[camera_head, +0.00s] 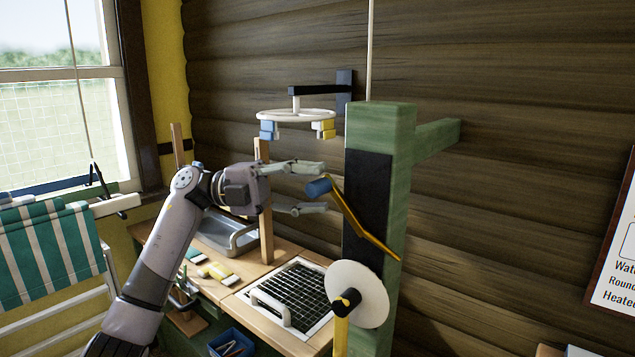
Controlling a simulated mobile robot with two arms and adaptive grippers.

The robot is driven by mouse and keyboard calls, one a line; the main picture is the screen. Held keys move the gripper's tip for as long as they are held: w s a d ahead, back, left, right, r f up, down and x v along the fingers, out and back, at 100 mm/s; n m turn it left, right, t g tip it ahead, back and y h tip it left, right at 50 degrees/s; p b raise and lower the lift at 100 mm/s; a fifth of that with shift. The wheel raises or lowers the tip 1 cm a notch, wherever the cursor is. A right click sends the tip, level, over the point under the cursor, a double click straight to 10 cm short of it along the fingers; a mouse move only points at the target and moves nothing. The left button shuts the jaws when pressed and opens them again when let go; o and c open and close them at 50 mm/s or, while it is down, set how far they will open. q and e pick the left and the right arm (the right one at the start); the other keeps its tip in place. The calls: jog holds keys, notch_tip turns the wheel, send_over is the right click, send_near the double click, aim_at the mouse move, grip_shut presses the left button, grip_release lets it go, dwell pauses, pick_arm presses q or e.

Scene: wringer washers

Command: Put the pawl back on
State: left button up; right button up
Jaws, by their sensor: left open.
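A bent golden bar (358,226) slants down to the right across a black plate (372,185) on the green post; it looks like the pawl. A blue cylindrical grip (318,187) sits at its upper left end. My left gripper (322,189) is open, its fingers pointing right, one above and one below the blue grip. I cannot tell whether either finger touches it. A white disc (368,288) with a dark hub and a yellow handle (341,335) is on the post below the bar. My right gripper is not in view.
The green post (385,125) rises beside the wooden bench (305,343). A black grate (292,300) with a pale handle and a metal tray (232,232) are on the bench. A white ring (295,115) hangs above my gripper. A striped folding chair (50,245) stands left.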

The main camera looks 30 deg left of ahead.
pick_arm(q)
jog(key=shift+w+d+r, duration=0.1)
jog(key=shift+w+d, duration=0.05)
jog(key=shift+d, duration=0.6)
jog(key=shift+c, duration=0.3)
grip_shut()
